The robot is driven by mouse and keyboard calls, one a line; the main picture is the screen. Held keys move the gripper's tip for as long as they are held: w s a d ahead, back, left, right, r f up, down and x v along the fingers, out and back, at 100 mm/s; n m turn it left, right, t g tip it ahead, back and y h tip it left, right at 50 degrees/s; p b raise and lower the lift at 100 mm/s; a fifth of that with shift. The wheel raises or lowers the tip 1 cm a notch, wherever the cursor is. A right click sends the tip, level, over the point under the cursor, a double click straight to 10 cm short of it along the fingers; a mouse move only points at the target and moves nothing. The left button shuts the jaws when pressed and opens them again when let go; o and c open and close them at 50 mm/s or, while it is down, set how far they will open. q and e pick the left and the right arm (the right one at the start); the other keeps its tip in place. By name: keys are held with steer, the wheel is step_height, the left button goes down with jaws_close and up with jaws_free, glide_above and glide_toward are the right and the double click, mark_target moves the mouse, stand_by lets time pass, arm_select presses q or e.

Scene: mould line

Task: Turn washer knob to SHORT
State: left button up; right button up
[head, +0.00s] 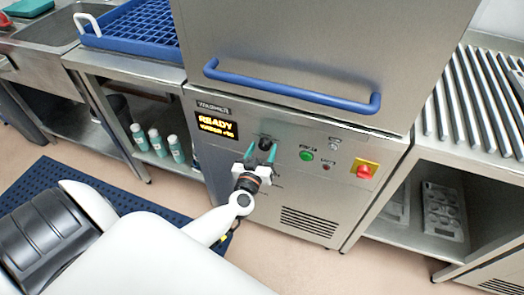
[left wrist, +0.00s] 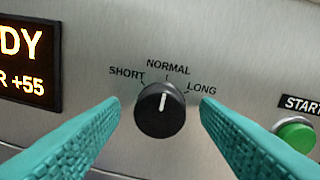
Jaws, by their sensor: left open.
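The black washer knob (left wrist: 160,112) is on the steel front panel, and its white mark points up, at about NORMAL. The labels SHORT, NORMAL and LONG are printed in an arc above it. In the head view the knob (head: 266,143) shows just above my left gripper. My left gripper (head: 262,152) is open, with its teal fingers pointing at the panel. In the left wrist view the fingers are on either side of the knob, with gaps, and the knob lies between and beyond them. My right gripper is not in view.
The display (head: 216,126) reads READY, left of the knob. A green START button (head: 307,155) and a red switch on a yellow plate (head: 364,171) are to the right. A blue door handle (head: 290,94) crosses above. Teal bottles (head: 157,142) stand on the left shelf.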

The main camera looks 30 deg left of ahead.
arm_select(q)
steer(key=shift+c, duration=0.5)
steer(key=c, duration=0.9)
steer(key=shift+n, duration=0.3)
steer(key=shift+r+n+p, duration=0.1)
steer(key=shift+n+p, duration=0.4)
steer(key=shift+p, duration=0.05)
steer(key=shift+n+p, duration=0.4)
steer(key=shift+n, duration=3.6)
steer(key=shift+h, duration=0.3)
